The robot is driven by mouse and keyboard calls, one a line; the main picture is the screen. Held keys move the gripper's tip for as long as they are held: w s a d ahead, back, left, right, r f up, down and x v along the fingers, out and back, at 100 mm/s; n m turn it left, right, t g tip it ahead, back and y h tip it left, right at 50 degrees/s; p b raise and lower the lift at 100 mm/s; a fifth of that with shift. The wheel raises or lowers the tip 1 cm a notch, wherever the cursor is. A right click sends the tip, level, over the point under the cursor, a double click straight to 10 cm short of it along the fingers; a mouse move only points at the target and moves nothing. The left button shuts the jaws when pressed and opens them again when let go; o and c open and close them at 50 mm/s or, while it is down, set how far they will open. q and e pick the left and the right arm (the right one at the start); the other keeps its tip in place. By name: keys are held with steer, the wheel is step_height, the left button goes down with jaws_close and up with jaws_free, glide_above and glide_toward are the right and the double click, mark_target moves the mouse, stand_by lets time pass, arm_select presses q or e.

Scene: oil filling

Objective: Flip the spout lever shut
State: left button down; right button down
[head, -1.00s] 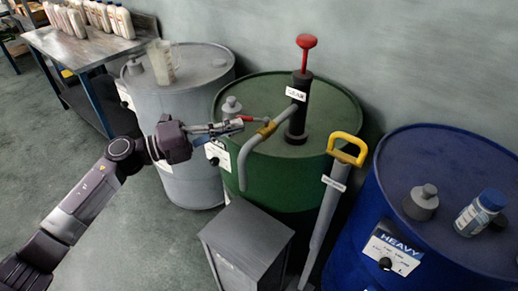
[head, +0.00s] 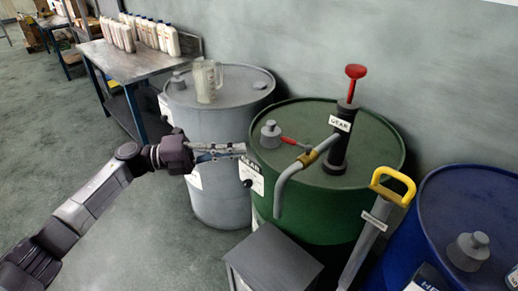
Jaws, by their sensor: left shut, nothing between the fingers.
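The spout (head: 291,183) is a grey bent pipe coming off the black pump (head: 338,146) on the green drum (head: 366,195). A yellow collar (head: 317,156) sits on the spout. The red lever (head: 293,141) sticks out from the collar to the left, roughly toward the grey cap on the drum. My left gripper (head: 243,149) is shut and empty, at the left edge of the green drum. It is apart from the lever, to its left. My right gripper is not in view.
A grey drum (head: 218,120) with a clear jug (head: 207,82) stands behind my left gripper. A blue drum (head: 470,195) and a yellow-handled pump (head: 393,184) are at right. A grey box (head: 272,262) stands in front. A bench (head: 125,60) holds several bottles.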

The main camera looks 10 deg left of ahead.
arm_select(q)
steer(key=shift+v, duration=1.55)
steer(key=shift+w, duration=0.1)
